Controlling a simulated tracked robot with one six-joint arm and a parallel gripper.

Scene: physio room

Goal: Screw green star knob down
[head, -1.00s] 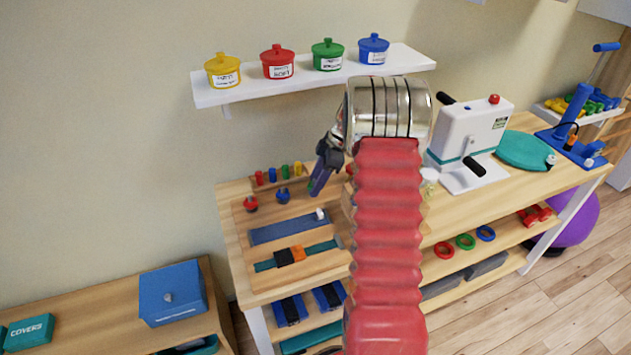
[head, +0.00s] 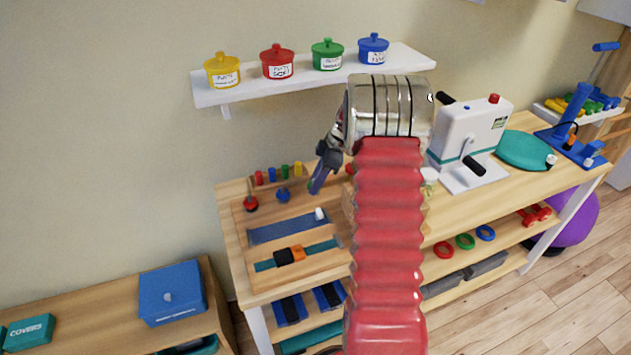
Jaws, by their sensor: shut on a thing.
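My gripper (head: 316,186) points down at the back of the wooden board (head: 239,232) on the bench. It is shut on the green star knob (head: 310,185), of which only a sliver of green shows beside the purple-grey fingers. The fingers hide the rest of the knob and whatever is under it, so I cannot tell how far down it sits. A blue star knob (head: 283,196) and a red star knob (head: 251,204) stand in the same row to the left.
Several coloured pegs (head: 271,176) stand behind the knobs. A blue strip (head: 287,229) and a teal strap (head: 325,247) lie in front. A white crank machine (head: 468,140) stands right of my arm. A shelf with lidded pots (head: 278,64) hangs above.

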